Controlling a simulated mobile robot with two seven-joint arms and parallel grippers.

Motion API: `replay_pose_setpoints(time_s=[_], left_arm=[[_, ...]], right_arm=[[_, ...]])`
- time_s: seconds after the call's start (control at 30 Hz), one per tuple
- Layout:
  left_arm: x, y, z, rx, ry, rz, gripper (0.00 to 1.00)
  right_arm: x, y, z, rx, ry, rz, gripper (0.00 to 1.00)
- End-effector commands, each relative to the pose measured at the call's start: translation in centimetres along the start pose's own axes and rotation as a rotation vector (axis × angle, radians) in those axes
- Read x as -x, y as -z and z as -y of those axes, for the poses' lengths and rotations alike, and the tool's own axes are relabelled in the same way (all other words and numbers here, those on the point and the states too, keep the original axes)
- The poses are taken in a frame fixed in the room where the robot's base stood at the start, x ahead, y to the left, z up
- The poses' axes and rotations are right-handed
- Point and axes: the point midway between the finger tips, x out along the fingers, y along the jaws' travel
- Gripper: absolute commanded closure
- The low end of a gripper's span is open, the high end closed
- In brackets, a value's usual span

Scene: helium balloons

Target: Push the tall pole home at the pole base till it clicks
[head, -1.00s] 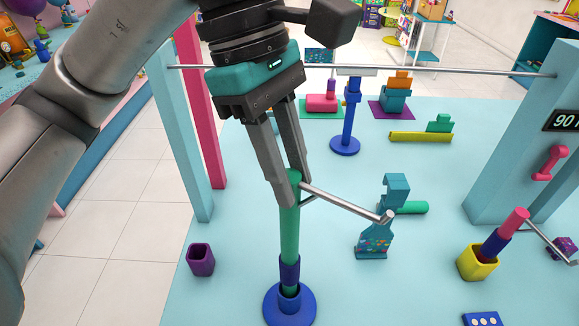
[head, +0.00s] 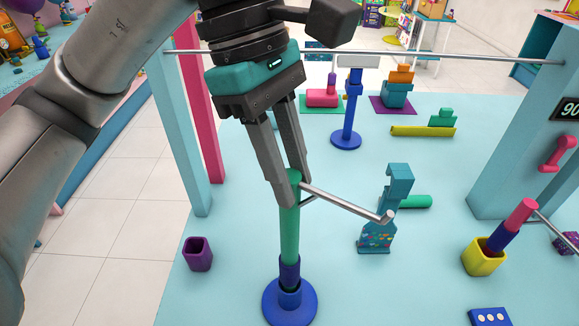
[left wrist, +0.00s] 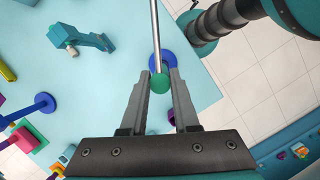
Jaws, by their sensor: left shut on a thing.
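The tall pole is green with a purple lower sleeve (head: 290,235) and stands upright in the blue round pole base (head: 290,305) at the front. A thin metal arm sticks out from its top to the right. My left gripper (head: 287,188) is shut on the pole's top end. In the left wrist view the green pole top (left wrist: 160,83) sits between the fingertips, with the blue base (left wrist: 165,62) behind it. The purple sleeve meets the base's socket; I cannot tell how deep it sits. My right gripper is not in view.
A teal bottle-shaped stand (head: 380,235) is right of the pole. A purple cup (head: 198,254) is to the left, and a yellow cup (head: 483,257) holding a pink-and-purple pole is to the right. A metal bar (head: 440,55) spans the posts behind.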

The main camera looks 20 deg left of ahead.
Motion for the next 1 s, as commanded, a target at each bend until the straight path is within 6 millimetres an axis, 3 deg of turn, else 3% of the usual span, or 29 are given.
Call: replay_pose_setpoints(time_s=[0.3, 0.33, 0.6, 1.0], left_arm=[[-0.81, 0.24, -0.01, 0.0, -0.001, 0.001, 1.0], [-0.71, 0.21, -0.01, 0.0, -0.001, 0.0, 0.68], [-0.67, 0.2, 0.0, 0.0, 0.0, 0.0, 0.37], [-0.14, 0.19, 0.0, 0.0, 0.0, 0.0, 0.36]], right_arm=[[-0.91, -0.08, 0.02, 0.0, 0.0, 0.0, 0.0], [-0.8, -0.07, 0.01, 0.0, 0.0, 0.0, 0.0], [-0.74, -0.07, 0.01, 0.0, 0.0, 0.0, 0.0], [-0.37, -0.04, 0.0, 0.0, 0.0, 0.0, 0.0]])
